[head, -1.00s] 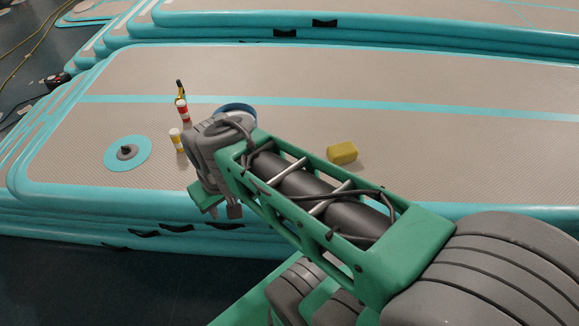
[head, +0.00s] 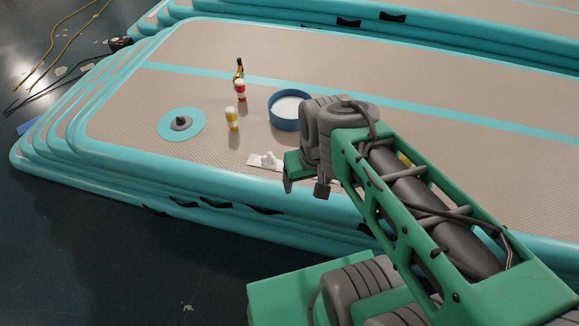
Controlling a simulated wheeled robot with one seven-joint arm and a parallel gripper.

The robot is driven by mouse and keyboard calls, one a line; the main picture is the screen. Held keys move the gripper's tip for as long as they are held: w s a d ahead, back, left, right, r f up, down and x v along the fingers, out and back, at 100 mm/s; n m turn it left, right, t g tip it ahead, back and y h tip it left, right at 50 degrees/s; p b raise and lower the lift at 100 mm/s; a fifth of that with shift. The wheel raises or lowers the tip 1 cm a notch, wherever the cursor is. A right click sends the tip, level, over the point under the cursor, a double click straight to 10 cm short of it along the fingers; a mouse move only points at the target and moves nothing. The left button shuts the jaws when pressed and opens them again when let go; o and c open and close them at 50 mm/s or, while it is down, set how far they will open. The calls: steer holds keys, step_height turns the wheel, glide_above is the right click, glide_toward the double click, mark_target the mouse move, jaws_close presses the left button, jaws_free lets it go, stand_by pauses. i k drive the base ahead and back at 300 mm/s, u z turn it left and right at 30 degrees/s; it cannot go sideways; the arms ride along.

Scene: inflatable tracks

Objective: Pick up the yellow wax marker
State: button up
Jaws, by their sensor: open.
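A short upright cylinder with yellow and white bands (head: 231,119), which looks like the yellow wax marker, stands on the beige top of the inflatable track (head: 200,60). My gripper (head: 305,189) is to the right of it and nearer to me, apart from it, near the track's front edge. Its two fingers are spread and point down, with nothing seen between them. The marker is in plain view.
A red and white cylinder (head: 241,91) and a dark bottle (head: 238,72) stand behind the marker. A blue round tray (head: 271,112) and a small white object (head: 267,160) lie to its right. A turquoise disc (head: 166,123) is left. My arm mostly hides a yellow block (head: 405,160).

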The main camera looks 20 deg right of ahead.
mark_target(230, 113)
steer(key=u, duration=0.05)
steer(key=k, duration=0.3)
steer(key=u, duration=1.3)
steer(key=i, duration=1.05)
steer(key=u, duration=0.35)
steer(key=i, duration=0.75)
steer(key=z, duration=0.15)
